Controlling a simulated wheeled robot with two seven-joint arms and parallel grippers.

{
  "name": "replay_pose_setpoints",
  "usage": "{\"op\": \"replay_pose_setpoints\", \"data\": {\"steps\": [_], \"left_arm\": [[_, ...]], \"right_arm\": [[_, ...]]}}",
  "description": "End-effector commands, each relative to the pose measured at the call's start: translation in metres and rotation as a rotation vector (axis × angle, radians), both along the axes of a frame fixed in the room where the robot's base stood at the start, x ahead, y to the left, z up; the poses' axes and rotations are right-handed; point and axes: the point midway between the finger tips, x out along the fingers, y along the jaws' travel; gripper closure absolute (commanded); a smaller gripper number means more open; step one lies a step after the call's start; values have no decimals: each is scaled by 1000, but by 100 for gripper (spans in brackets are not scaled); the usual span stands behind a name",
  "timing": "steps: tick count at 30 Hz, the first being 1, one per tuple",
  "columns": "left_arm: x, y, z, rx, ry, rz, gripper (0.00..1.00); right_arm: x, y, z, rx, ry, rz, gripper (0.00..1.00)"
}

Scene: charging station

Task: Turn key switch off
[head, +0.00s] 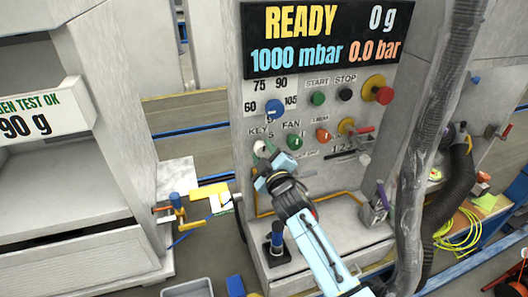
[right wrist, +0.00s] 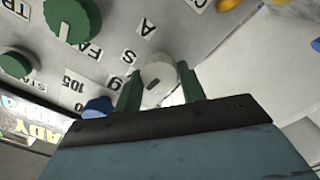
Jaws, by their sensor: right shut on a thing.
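The key switch (head: 261,147) is a small pale round knob on the grey panel, below the KEY label. In the right wrist view the key switch (right wrist: 158,70) sits between two green fingers and shows a short dark slot, slanted in the picture. My right gripper (head: 266,153) reaches up to it from below and is shut on it; its fingers partly hide the knob in the head view. The fingers of my right gripper (right wrist: 160,84) stand on both sides of the knob. My left gripper is not in view.
Close by are the green FAN knob (head: 294,142), a blue dial (head: 274,110) and a red knob (head: 322,135). A display (head: 320,38) reads READY, 0 g, 1000 mbar and 0.0 bar. A thick grey hose (head: 425,150) hangs right of the panel.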

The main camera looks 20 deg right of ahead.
Motion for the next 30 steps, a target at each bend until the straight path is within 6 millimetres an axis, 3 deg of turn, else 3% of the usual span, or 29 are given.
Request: {"op": "replay_pose_setpoints", "data": {"steps": [9, 24, 25, 30], "left_arm": [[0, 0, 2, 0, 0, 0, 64], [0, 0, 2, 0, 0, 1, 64], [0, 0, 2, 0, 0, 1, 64], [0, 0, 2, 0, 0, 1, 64]], "right_arm": [[0, 1, 0, -112, -5, 2, 83], [0, 0, 0, -132, -5, 1, 83], [0, 0, 0, -132, -5, 1, 59], [0, 0, 0, -130, -5, 1, 39]]}}
